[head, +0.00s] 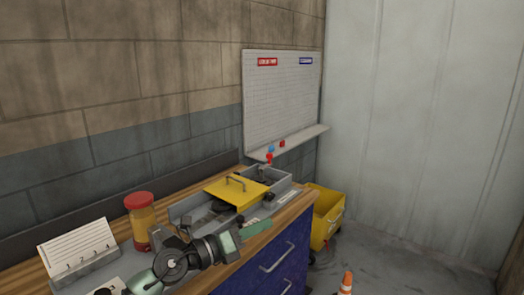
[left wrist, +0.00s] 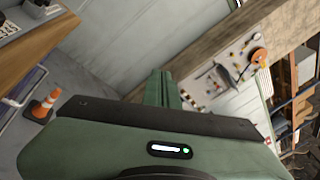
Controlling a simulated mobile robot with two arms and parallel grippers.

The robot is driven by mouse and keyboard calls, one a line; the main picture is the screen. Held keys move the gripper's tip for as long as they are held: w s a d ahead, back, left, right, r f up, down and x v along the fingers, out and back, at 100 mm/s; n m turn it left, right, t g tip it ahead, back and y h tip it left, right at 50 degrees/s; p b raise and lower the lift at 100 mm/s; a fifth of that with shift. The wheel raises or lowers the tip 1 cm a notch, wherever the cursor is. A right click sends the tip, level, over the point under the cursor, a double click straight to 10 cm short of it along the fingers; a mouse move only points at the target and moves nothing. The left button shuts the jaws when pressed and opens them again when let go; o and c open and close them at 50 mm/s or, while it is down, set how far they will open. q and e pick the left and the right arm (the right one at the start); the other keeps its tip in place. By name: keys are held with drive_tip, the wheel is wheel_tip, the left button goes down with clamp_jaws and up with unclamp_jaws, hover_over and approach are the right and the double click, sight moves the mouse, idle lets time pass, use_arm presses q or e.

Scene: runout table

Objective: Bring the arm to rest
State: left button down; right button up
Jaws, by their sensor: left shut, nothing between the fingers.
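My left gripper (head: 262,224) reaches over the wooden workbench (head: 296,199) from the lower left, with its green fingers pointing right, near the bench's front edge. In the left wrist view, the green fingers (left wrist: 165,88) lie together with nothing between them. The gripper is shut and empty. My right gripper does not show in either view.
A grey tray (head: 283,204) with a yellow lid (head: 236,191) on it stands behind my gripper. A jar with a red lid (head: 139,218) and a numbered card holder (head: 77,249) stand to the left. A yellow bin (head: 324,217) and orange cone (head: 346,283) stand on the floor.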

use_arm(q)
drive_tip(key=s+a+f+n+t+y, duration=0.15)
drive_tip(key=a+n+t+y, duration=0.3)
drive_tip(key=n, duration=0.55)
drive_tip(key=s+a+n+t+y, duration=0.2)
drive_tip(key=a+n+t+y, duration=0.25)
drive_tip(key=n, duration=0.45)
drive_tip(key=s+a+f+n+g+y, duration=0.2)
drive_tip(key=s+a+f+n+y, duration=0.25)
drive_tip(key=f+n, duration=0.2)
drive_tip(key=s+a+f+n+g+y, duration=0.3)
drive_tip(key=s+a+f+n, duration=0.2)
drive_tip(key=f, duration=0.2)
drive_tip(key=s+a+f+n+g+h, duration=0.1)
drive_tip(key=s+f+n+g, duration=0.2)
drive_tip(key=s+f+g, duration=0.7)
drive_tip(key=s+a+f+n+g+h, duration=0.1)
drive_tip(key=s+f+n, duration=0.2)
drive_tip(key=s, duration=1.4)
wheel_tip(320, 180, down, 28)
drive_tip(key=s+g, duration=0.1)
drive_tip(key=s, duration=0.1)
drive_tip(key=s+a+f+g, duration=0.1)
drive_tip(key=s+a+f, duration=0.1)
drive_tip(key=s+f, duration=1.2)
drive_tip(key=shift+s+a+f+g, duration=0.25)
drive_tip(key=shift+s+a+g, duration=0.1)
drive_tip(key=shift+s, duration=0.6)
